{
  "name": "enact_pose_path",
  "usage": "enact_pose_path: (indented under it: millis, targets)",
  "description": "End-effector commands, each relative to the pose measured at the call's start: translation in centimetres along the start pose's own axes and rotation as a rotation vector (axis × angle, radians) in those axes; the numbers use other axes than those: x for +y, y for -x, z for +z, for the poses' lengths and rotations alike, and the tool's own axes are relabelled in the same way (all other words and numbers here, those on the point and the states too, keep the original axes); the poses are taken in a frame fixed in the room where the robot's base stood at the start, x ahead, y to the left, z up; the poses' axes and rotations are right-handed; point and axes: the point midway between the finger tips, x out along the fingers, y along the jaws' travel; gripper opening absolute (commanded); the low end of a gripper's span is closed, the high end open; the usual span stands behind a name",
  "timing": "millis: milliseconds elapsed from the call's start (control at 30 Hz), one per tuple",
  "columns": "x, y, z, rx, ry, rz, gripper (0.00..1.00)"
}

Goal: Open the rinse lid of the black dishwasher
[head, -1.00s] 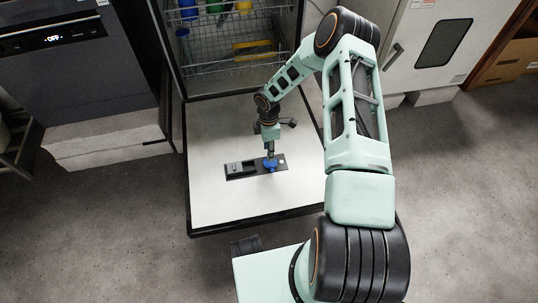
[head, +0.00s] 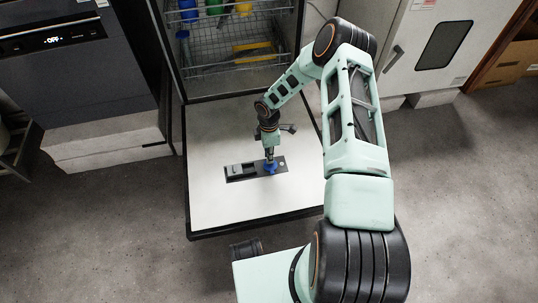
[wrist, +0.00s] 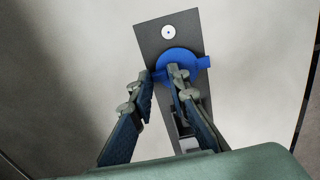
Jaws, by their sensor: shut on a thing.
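The blue round rinse lid (head: 270,168) sits on a dark dispenser panel (head: 236,172) set in the white inner face of the open dishwasher door (head: 215,205). In the wrist view the lid (wrist: 180,61) is a blue disc with a tab pointing right, beside a white round cap (wrist: 168,32). My gripper (head: 269,157) points down at the lid. In the wrist view my gripper (wrist: 162,74) has its fingertips at the lid's near part, shut on it. The right finger covers part of the lid, and the exact contact is hidden.
A wire rack (head: 235,50) with blue, green and yellow items is inside the dishwasher behind the door. A dark appliance with a lit display (head: 65,38) stands at left. A white cabinet (head: 425,45) stands at right. Grey floor (head: 120,220) is free around the door.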

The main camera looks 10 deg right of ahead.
Motion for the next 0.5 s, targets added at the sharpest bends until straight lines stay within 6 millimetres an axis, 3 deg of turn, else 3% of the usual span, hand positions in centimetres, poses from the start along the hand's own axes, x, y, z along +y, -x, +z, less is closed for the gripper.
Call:
enact_pose_path:
  millis: [267, 500]
  targets:
    - [0.0, 0.0, 0.4, -0.001, -0.058, 0.000, 0.00]
    - [-0.1, 0.0, 1.3, -0.002, -0.217, 0.001, 0.00]
